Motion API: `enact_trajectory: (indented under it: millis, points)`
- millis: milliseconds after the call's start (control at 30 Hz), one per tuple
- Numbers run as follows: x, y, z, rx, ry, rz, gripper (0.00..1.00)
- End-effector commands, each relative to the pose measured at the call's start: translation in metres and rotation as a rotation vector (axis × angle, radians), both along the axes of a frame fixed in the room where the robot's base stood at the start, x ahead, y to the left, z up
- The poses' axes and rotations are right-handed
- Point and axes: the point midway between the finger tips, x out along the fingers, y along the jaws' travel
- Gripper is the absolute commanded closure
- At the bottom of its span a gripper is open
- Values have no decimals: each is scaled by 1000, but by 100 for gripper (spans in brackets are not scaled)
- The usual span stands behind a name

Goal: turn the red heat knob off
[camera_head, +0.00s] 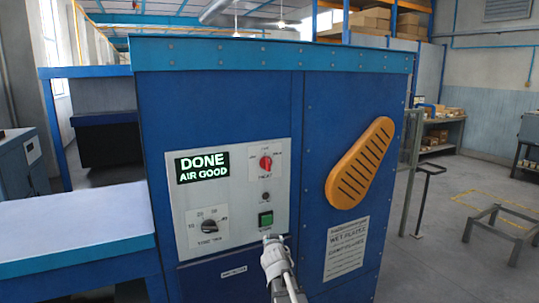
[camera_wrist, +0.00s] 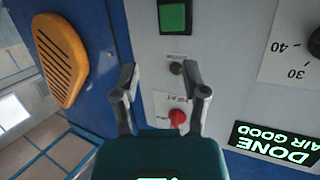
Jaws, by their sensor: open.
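The red heat knob (camera_head: 265,162) sits on the grey control panel (camera_head: 235,232) of a blue machine, above a small dark round fitting and a green button. Its pointer looks roughly upright, but the labels around it are too small to read surely. My gripper (camera_head: 272,238) is just below the green button in the head view, lower than the knob. In the wrist view, which is turned over, my gripper (camera_wrist: 160,74) is open and empty. The red knob (camera_wrist: 177,117) shows between its fingers in the picture, with no contact visible.
The lit display (camera_head: 202,167) reads "DONE AIR GOOD". A black timer dial (camera_head: 209,226) is at lower left of the panel. The green button (camera_head: 266,219) is close above my gripper. An orange slotted cover (camera_head: 361,163) sticks out to the right. A blue table (camera_head: 75,225) stands left.

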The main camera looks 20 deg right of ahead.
Motion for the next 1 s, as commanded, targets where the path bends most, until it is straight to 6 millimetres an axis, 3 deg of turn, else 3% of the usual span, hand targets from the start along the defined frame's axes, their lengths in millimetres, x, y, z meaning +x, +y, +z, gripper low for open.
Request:
enact_trajectory:
  millis: [33, 200, 500, 700, 1000]
  points:
    - [9, -11, 23, -14, -57, 8, 43]
    - [27, -33, 81, -63, -253, 77, 43]
    - [39, -56, 166, -131, -527, 264, 43]
    - [38, -59, 193, -152, -615, 374, 43]
    - [36, -58, 199, -157, -643, 417, 43]
